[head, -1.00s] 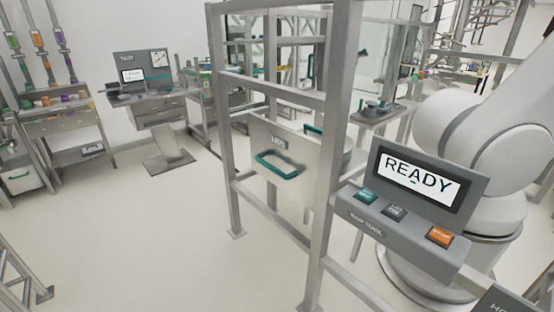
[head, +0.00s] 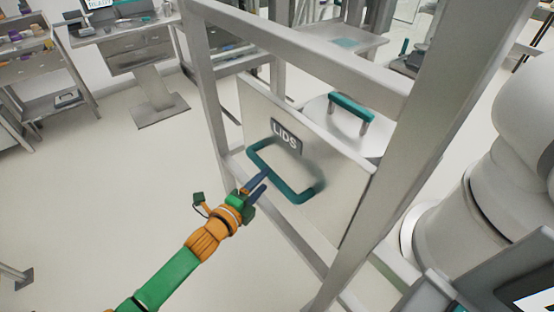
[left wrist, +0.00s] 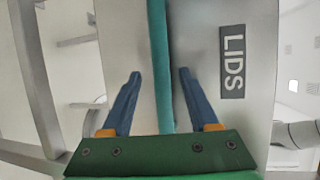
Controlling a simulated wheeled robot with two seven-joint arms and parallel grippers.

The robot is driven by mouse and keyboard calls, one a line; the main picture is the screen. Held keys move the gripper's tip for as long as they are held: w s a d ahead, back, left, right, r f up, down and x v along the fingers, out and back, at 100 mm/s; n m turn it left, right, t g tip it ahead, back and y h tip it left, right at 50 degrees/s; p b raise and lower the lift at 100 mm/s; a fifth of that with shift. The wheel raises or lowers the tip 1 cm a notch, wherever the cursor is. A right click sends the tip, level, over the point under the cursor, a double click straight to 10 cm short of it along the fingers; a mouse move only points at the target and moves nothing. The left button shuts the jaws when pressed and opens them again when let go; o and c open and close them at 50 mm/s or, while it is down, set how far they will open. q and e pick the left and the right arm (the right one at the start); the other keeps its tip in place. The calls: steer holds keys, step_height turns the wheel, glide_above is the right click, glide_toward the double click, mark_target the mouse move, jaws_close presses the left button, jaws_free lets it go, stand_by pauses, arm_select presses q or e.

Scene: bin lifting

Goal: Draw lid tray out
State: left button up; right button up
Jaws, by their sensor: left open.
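The lid tray has a grey front panel (head: 345,190) with a dark LIDS label (head: 287,138) and a teal bar handle (head: 290,192). It sits in a metal frame. Behind the panel a round lid (head: 375,140) with a teal handle (head: 352,108) shows. My left gripper (head: 262,182) is at the left part of the front handle. In the left wrist view my two blue fingers (left wrist: 160,75) are open, one on each side of the teal handle (left wrist: 160,50), with gaps between. The label (left wrist: 232,62) shows to the right. My right gripper is not in view.
A metal post (head: 420,120) and a crossbar (head: 300,50) of the frame stand close around the tray. A console (head: 510,280) is at the lower right, with a white robot arm (head: 520,130) behind it. The floor (head: 90,200) left of the frame is clear.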

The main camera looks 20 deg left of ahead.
mark_target(268, 176)
arm_select(q)
steer(key=shift+w+d, duration=0.45)
steer(key=shift+w, duration=0.35)
steer(key=shift+x, duration=1.5)
steer(key=shift+s+a, duration=0.1)
steer(key=shift+a, duration=0.05)
steer(key=shift+c, duration=0.7)
jaws_close()
steer(key=shift+r, duration=0.1)
